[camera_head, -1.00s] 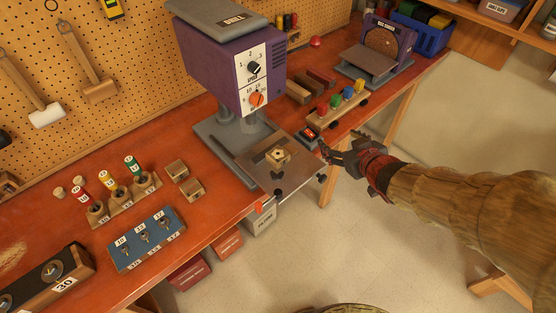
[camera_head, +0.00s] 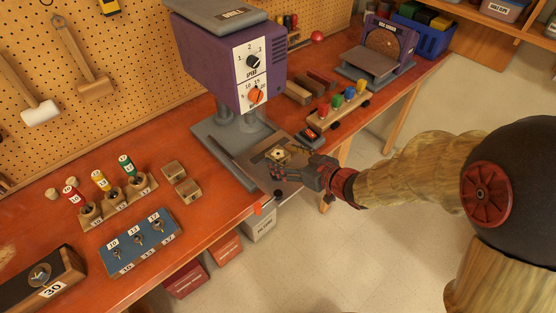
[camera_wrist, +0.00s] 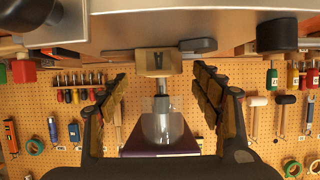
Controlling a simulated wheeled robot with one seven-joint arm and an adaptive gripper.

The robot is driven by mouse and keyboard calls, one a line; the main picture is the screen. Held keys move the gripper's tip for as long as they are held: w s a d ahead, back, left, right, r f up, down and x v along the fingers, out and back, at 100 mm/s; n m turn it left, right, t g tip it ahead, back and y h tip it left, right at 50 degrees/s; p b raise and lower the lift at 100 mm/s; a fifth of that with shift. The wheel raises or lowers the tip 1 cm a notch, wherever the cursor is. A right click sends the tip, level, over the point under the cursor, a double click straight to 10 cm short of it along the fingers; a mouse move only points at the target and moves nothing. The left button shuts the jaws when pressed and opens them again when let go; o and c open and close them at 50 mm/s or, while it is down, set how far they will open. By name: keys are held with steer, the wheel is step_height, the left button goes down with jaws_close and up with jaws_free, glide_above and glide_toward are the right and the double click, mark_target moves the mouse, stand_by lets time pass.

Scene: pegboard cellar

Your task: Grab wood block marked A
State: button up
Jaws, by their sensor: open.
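A small wood block (camera_head: 278,155) sits on the metal table of the purple drill press. It shows upside down near the top of the wrist view (camera_wrist: 145,62), with a dark mark on its face that I cannot read clearly. My gripper (camera_head: 296,171) is just to the right of the block, low over the press table. In the wrist view my gripper (camera_wrist: 162,78) is open, its two fingers wide apart, with the block seen ahead in the gap between them. Nothing is held.
The purple drill press (camera_head: 225,60) rises close behind the block. Two loose wood pieces (camera_head: 187,190) lie on the red bench to the left. Open floor lies at right.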

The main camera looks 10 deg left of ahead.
steer(key=shift+x, duration=1.15)
steer(key=shift+c, duration=0.3)
steer(key=c, duration=1.1)
steer(key=shift+d, duration=0.1)
steer(key=shift+c, duration=0.4)
steer(key=shift+r, duration=0.15)
